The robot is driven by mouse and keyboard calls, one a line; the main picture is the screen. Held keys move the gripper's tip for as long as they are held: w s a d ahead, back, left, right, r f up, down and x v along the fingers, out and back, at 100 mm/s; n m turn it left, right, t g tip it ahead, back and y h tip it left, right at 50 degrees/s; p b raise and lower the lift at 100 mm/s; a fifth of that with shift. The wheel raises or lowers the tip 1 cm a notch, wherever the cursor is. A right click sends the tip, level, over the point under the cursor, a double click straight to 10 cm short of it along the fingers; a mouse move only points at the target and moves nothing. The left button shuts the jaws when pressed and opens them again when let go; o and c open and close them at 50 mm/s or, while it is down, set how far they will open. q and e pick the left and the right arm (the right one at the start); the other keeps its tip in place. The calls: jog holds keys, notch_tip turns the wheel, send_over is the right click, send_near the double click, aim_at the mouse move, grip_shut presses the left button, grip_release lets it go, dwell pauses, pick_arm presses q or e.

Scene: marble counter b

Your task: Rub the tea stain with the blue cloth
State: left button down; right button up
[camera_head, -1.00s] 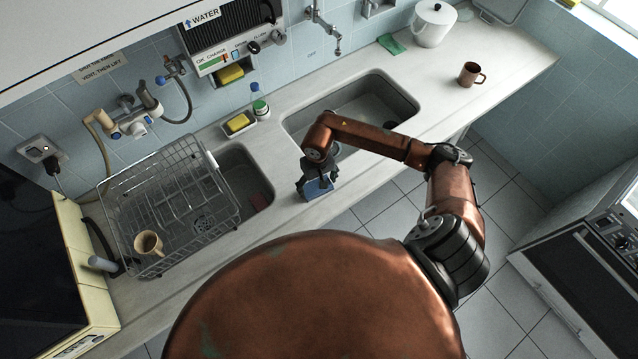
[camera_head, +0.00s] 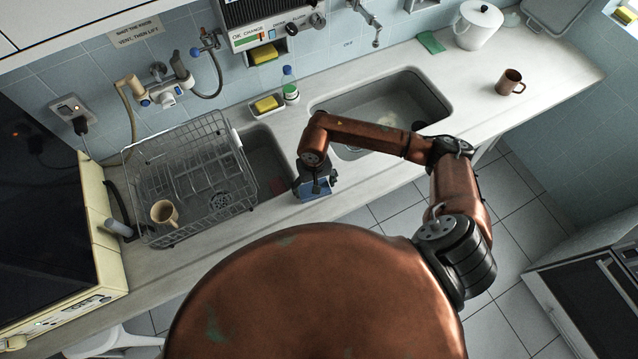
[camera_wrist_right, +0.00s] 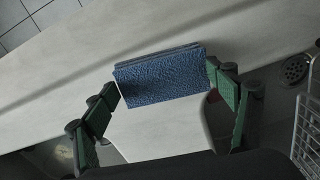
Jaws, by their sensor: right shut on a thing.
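My right gripper (camera_head: 316,184) is over the narrow counter strip between the two sinks, near the front edge. It is shut on the blue cloth (camera_head: 323,194), a folded pad partly hidden by the gripper in the head view. In the right wrist view the cloth (camera_wrist_right: 160,82) spans between the two green-padded fingers, low over or on the pale counter; I cannot tell if it touches. I see no tea stain on the bare counter; the cloth and gripper hide the spot beneath them. My left gripper is not in view.
The wire dish rack (camera_head: 244,171) with a tan mug (camera_head: 164,211) stands left of the gripper, over the left sink (camera_head: 262,150). The right sink (camera_head: 440,103) lies behind my forearm. A bottle (camera_head: 290,88) and a yellow sponge (camera_head: 267,103) stand behind. A brown mug (camera_head: 509,82) stands far right.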

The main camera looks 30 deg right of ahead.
jog(key=shift+r+p, duration=1.25)
jog(key=shift+r, duration=2.85)
